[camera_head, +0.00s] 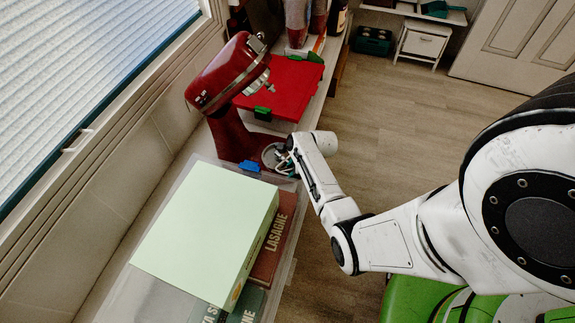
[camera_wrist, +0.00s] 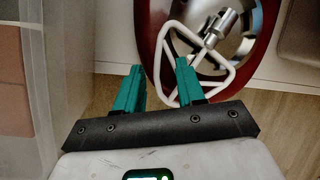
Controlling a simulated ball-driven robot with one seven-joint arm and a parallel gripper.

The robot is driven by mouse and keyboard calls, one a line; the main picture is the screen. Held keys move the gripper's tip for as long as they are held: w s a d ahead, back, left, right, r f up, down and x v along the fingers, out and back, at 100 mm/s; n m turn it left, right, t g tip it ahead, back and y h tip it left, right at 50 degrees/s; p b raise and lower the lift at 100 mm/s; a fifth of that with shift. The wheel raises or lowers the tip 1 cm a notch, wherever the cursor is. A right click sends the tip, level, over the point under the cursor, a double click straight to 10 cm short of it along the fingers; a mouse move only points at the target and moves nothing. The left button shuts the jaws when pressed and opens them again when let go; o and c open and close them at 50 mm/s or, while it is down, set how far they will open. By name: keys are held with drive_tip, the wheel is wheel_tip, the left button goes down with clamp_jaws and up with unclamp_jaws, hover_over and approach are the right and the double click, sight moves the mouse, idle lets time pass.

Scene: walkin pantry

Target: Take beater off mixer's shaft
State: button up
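The red mixer (camera_head: 228,78) stands on the counter with its head tilted up. The metal shaft area (camera_head: 264,86) under the head looks bare, with no beater hanging from it. The white, open-framed beater (camera_wrist: 203,58) with its metal collar appears over the round silver plate in the mixer's red base (camera_wrist: 150,30); I cannot tell whether it touches it. My gripper (camera_wrist: 160,68) is open at the beater's edge. The right teal finger overlaps part of the beater's frame, and no grip shows. In the head view my gripper (camera_head: 283,158) is low beside the base, its fingertips mostly hidden.
A clear bin (camera_head: 110,300) with a pale green box (camera_head: 205,235) and a lasagne box (camera_head: 272,240) stands in front of the mixer. A red board (camera_head: 290,90) lies behind it. Blue (camera_head: 250,166) and green (camera_head: 263,113) small items lie close by. Open floor (camera_head: 400,120) is to the right.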

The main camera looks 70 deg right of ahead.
drive_tip(key=shift+x, duration=0.75)
drive_tip(key=shift+c, duration=0.2)
drive_tip(key=shift+a, duration=0.1)
clamp_jaws()
